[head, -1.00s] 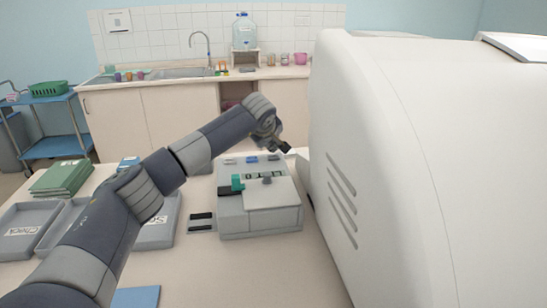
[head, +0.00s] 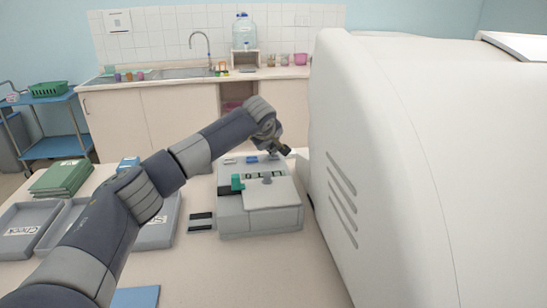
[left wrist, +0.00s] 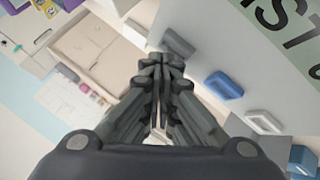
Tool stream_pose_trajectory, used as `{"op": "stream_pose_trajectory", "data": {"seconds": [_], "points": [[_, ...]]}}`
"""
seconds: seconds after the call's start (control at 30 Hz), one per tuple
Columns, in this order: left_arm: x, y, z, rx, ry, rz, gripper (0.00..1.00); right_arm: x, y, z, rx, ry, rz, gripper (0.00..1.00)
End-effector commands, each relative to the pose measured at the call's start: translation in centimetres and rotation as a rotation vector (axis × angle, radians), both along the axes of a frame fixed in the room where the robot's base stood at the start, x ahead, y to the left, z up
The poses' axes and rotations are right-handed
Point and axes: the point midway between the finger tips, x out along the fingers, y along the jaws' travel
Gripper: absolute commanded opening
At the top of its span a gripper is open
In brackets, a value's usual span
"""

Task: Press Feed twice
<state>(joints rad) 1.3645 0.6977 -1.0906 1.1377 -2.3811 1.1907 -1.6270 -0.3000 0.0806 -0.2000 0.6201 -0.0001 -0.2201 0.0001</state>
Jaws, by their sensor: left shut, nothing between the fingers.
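The grey staining machine (head: 260,218) stands on the bench, with a row of small buttons along its far top edge. A blue button (head: 252,160) and a grey one (head: 231,161) show at the left of that row. No Feed label is readable. My left gripper (head: 286,150) is shut and empty, above the right end of the row. In the left wrist view its closed fingertips (left wrist: 161,62) are close to a dark grey button (left wrist: 178,42); I cannot tell whether they touch. The blue button (left wrist: 222,86) and a pale one (left wrist: 265,122) are farther along. My right gripper is not in view.
A large white housing (head: 400,170) fills the right side, close beside the machine. Grey trays (head: 157,235) and a stack of green folders (head: 62,177) lie to the left. Dark-ended slides (head: 201,221) lie left of the machine. The front bench is mostly clear.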

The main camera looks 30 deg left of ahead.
Motion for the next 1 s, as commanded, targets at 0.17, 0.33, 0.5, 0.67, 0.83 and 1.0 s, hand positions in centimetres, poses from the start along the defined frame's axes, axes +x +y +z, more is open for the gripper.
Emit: {"op": "stream_pose_trajectory", "data": {"seconds": [0.17,0.33,0.5,0.67,0.83,1.0], "points": [[-0.01,0.02,-0.19,0.000,0.000,0.000,0.00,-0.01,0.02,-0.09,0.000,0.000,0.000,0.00],[-0.01,0.02,-0.40,0.000,0.001,0.001,0.00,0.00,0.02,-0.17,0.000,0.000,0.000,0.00],[-0.02,0.02,-0.61,0.000,0.001,0.001,0.00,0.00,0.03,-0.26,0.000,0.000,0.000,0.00],[-0.02,0.01,-0.83,0.000,0.001,0.001,0.00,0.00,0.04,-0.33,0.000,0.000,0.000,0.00],[-0.03,0.00,-0.81,0.000,0.002,0.000,0.00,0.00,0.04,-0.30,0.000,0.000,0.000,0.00],[-0.02,-0.01,-0.61,0.000,0.002,0.000,0.00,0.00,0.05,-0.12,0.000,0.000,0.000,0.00]]}}
